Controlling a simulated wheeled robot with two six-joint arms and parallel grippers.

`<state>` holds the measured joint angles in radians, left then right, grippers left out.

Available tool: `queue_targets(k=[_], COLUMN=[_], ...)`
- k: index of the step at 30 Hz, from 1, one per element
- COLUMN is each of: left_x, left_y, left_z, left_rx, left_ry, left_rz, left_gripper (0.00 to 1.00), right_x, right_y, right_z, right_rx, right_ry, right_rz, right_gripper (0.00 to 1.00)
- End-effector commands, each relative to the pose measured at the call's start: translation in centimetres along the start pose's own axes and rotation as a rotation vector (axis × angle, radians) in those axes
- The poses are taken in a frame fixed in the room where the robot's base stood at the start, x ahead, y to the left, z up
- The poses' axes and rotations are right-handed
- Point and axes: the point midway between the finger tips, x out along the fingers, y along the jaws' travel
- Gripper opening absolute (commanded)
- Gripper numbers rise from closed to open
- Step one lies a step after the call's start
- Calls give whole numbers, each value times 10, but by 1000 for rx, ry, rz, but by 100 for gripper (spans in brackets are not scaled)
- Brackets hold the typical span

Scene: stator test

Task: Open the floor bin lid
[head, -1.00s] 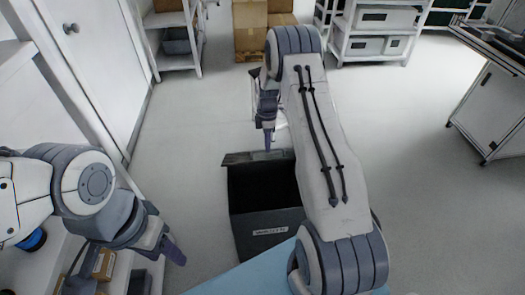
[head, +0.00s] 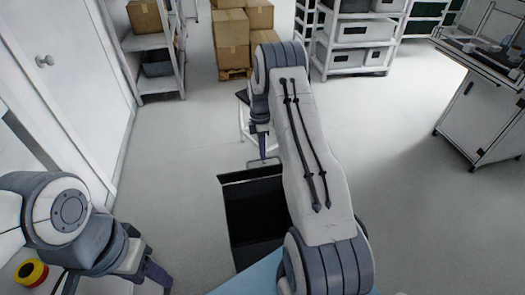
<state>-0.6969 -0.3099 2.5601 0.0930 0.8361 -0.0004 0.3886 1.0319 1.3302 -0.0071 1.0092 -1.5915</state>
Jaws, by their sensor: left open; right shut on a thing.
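The dark floor bin (head: 232,242) stands on the floor at the centre, with its black inside in view. Its lid (head: 238,177) is swung up at the far side and shows as a narrow dark strip, with a thin grey handle (head: 256,164) on top. My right gripper (head: 263,157) points down at this handle and is shut on it; my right arm hides the bin's right side. My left gripper (head: 158,280) is open and empty at the lower left, apart from the bin.
A blue surface (head: 250,276) lies at the bottom edge in front of the bin. Stacked cardboard boxes (head: 232,40) and shelves (head: 357,45) stand at the back. A white cabinet (head: 485,115) is at the right. The floor around the bin is clear.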

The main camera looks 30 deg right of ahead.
Motion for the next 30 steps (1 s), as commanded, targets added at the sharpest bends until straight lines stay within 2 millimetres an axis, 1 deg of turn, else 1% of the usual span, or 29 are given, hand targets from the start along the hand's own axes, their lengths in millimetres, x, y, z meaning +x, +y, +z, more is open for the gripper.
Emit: queue_targets(k=[20,21,23,30], left_x=[0,0,0,0], left_y=[0,0,0,0], left_z=[0,0,0,0], left_rx=[0,0,0,0], left_ry=[0,0,0,0], left_rz=[0,0,0,0], left_gripper=[50,50,50,50], right_x=[2,2,2,1], right_y=[2,2,2,2], right_z=[-2,-2,-2,-1], right_rx=[-2,-2,-2,0], right_ry=[0,0,0,0], right_rz=[5,5,5,7], right_gripper=[0,21,44,45])
